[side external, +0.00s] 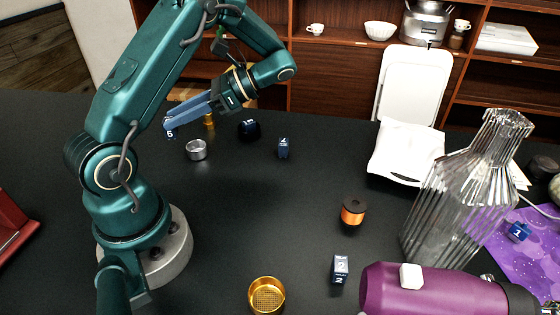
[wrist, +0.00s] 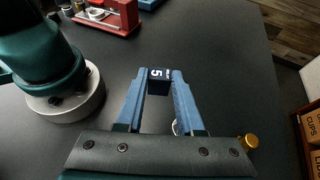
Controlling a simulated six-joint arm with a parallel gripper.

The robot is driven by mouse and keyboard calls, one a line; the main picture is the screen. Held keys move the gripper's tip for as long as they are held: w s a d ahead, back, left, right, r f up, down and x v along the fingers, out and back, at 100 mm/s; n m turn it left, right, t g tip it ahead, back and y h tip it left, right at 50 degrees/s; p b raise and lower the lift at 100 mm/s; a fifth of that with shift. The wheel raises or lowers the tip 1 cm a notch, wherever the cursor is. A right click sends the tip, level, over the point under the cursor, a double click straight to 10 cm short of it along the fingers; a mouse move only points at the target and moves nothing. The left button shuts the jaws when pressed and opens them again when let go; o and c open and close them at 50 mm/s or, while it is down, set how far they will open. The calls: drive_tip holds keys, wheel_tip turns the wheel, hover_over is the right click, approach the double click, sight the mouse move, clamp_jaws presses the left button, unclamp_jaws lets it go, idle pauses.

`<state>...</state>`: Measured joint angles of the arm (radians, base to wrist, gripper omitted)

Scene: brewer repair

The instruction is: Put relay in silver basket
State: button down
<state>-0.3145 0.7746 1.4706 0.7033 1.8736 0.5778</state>
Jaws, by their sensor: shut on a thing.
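My gripper (side external: 174,124) is shut on a dark blue relay (side external: 171,133) marked 5, held above the table. In the wrist view the relay (wrist: 159,76) sits between the tips of the two blue fingers (wrist: 158,86). The silver basket (side external: 196,151) is a small round metal cup standing on the black table, just right of and lower than the held relay in the side view. In the wrist view only a sliver of the basket (wrist: 175,128) shows beside the right finger; the rest is hidden.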

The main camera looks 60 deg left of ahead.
drive_tip(key=w+a+r+m+t+y, duration=0.2)
drive_tip(key=w+a+m+t+y, duration=0.1)
drive_tip(key=w+m+y, duration=0.15)
hover_over(205, 147)
drive_tip(key=shift+h, duration=0.35)
drive_tip(key=shift+f, duration=4.3)
drive_tip(key=shift+c, duration=2.3)
unclamp_jaws()
wheel_tip(205, 147, up, 7)
drive_tip(key=shift+r, duration=0.1)
